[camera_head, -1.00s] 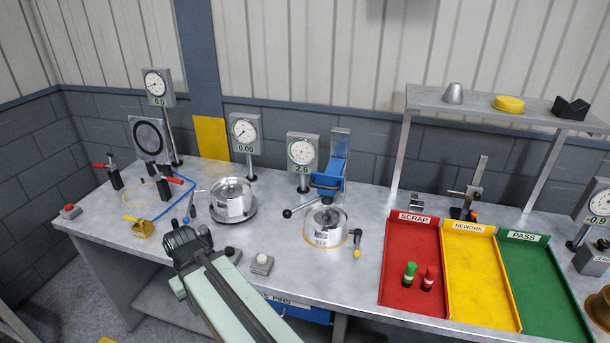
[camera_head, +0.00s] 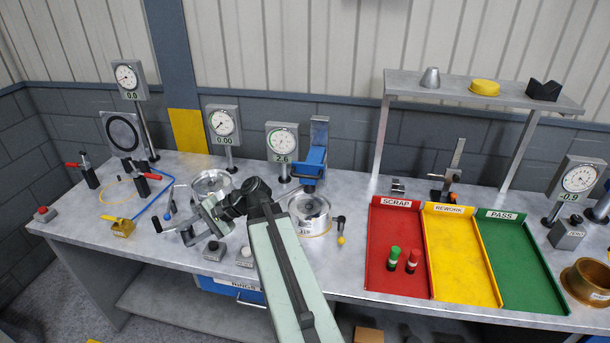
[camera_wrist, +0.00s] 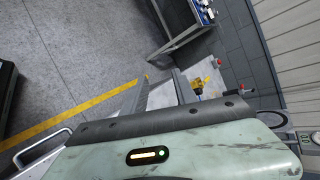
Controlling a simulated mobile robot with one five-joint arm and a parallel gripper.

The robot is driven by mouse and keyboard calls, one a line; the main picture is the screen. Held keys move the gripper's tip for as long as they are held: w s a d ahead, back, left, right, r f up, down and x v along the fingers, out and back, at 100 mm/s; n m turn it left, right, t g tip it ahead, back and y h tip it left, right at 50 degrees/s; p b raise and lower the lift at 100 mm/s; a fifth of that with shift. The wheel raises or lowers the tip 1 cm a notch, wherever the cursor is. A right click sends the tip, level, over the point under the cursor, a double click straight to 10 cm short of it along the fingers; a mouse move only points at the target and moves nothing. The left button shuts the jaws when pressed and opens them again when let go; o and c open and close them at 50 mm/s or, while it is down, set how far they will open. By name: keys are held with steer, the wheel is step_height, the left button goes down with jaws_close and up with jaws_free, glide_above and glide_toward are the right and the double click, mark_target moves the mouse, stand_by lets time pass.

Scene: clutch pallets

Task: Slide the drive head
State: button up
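A blue fixture (camera_head: 312,165) with an upright metal column stands at the middle back of the bench in the head view. I cannot tell for certain that it is the drive head. A second silver drum (camera_head: 212,185) sits to the left. My gripper (camera_head: 180,230) is over the front left of the bench, in front of this drum. It is small and cluttered there, so its opening is unclear.
Dial gauges (camera_head: 223,124) stand along the back. Red (camera_head: 388,288), yellow (camera_head: 465,285) and green (camera_head: 530,290) trays lie to the right, with two capped pieces in the red one. A shelf (camera_head: 450,92) stands behind them. Two buttons (camera_head: 215,250) (camera_head: 245,257) are near my arm.

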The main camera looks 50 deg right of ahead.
steer(key=s+d+r+m+t+h, duration=0.1)
steer(key=s+d+r+m+t, duration=0.15)
steer(key=d, duration=0.65)
steer(key=s+d+r+m+t, duration=0.1)
steer(key=d+r+m+t, duration=0.15)
steer(key=d, duration=0.65)
steer(key=m+t+h, duration=0.3)
steer(key=m+h, duration=0.2)
glide_toward(310, 176)
steer(key=x, duration=0.4)
steer(key=shift+f+p, duration=0.15)
steer(key=shift+p, duration=0.2)
steer(key=b+x, duration=0.1)
steer(key=x, duration=0.7)
steer(key=shift+b, duration=0.4)
jaws_close()
